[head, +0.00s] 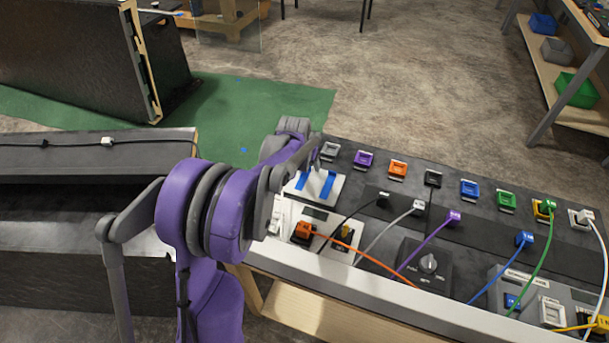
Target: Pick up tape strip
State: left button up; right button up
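Two blue tape strips, a left one (303,182) and a right one (328,187), lie on a white plate (314,195) at the left end of the console. My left gripper (314,160) is over the back of this plate, pointing down close to the strips. Its fingers are small and partly hidden by its own wrist, so I cannot tell whether they are open, or whether they touch a strip. My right gripper is not in view.
The black console (385,215) carries a back row of coloured sockets. Black, white, purple, orange, blue and green cables cross its front part. A dial (428,263) sits near the front middle. A dark bench (75,160) stands to the left.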

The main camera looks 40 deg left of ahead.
aim_at(307, 171)
pick_arm(q)
jog(key=shift+c, duration=0.3)
grip_shut()
dwell(0.3)
notch_tip(307, 171, up, 14)
jog(key=p, duration=0.3)
dwell(0.4)
